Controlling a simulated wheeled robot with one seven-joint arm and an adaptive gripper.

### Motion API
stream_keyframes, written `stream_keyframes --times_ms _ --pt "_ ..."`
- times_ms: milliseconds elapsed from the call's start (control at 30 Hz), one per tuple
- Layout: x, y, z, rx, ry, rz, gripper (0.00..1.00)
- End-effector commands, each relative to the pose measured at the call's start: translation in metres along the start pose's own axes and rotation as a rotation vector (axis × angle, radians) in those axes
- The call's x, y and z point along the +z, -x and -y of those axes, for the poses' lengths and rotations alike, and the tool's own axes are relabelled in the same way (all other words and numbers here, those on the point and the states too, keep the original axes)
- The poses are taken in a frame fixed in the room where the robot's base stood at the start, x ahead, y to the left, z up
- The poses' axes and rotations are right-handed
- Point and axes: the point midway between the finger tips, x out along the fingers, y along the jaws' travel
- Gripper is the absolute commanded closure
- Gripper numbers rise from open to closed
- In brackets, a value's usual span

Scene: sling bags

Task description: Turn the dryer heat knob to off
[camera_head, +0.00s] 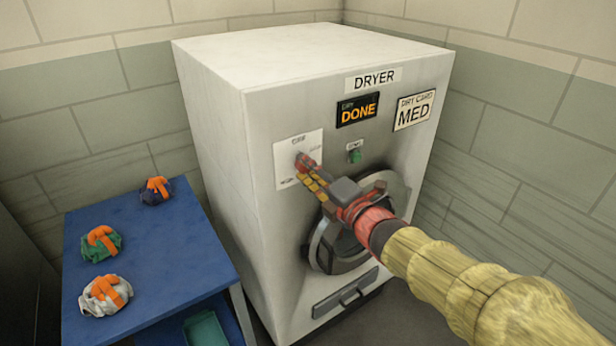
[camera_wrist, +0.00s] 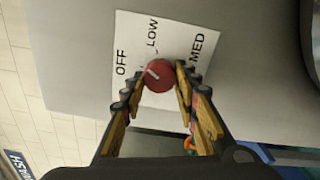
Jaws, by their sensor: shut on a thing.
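The dryer (camera_head: 262,120) is a tall white machine with a DRYER label and a DONE display (camera_head: 357,110). Its red heat knob (camera_head: 306,161) sits on a white dial plate (camera_head: 285,152) on the front. In the wrist view the knob (camera_wrist: 160,76) has a short white mark on its left half, toward the OFF side; its exact setting is hard to tell. OFF, LOW and MED are printed around it on the plate (camera_wrist: 150,18). My gripper (camera_head: 308,170) is shut on the knob, one finger on each side, as the wrist view shows (camera_wrist: 158,83).
A green button (camera_head: 354,156) is right of the plate. A MED card (camera_head: 414,112) is at the upper right. The round door (camera_head: 322,250) is below my gripper. A blue table (camera_head: 160,262) with several bundled bags stands left of the dryer.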

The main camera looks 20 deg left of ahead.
Motion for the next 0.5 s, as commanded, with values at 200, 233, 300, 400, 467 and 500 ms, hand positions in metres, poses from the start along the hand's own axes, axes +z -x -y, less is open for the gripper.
stream_keyframes --times_ms 200,233,300,400,467,500 --pt "-0.0008 0.0000 0.0026 -0.003 0.198 -0.002 0.95" --pt "-0.0007 0.0000 0.0025 -0.003 0.225 -0.002 0.95" --pt "-0.0006 0.0000 0.0025 -0.002 0.282 -0.002 0.95" --pt "-0.0006 0.0000 0.0030 -0.002 0.356 -0.002 0.95" --pt "-0.0006 0.0001 0.0033 -0.002 0.394 -0.002 0.95" --pt "-0.0006 0.0001 0.0034 -0.002 0.419 -0.002 0.95"
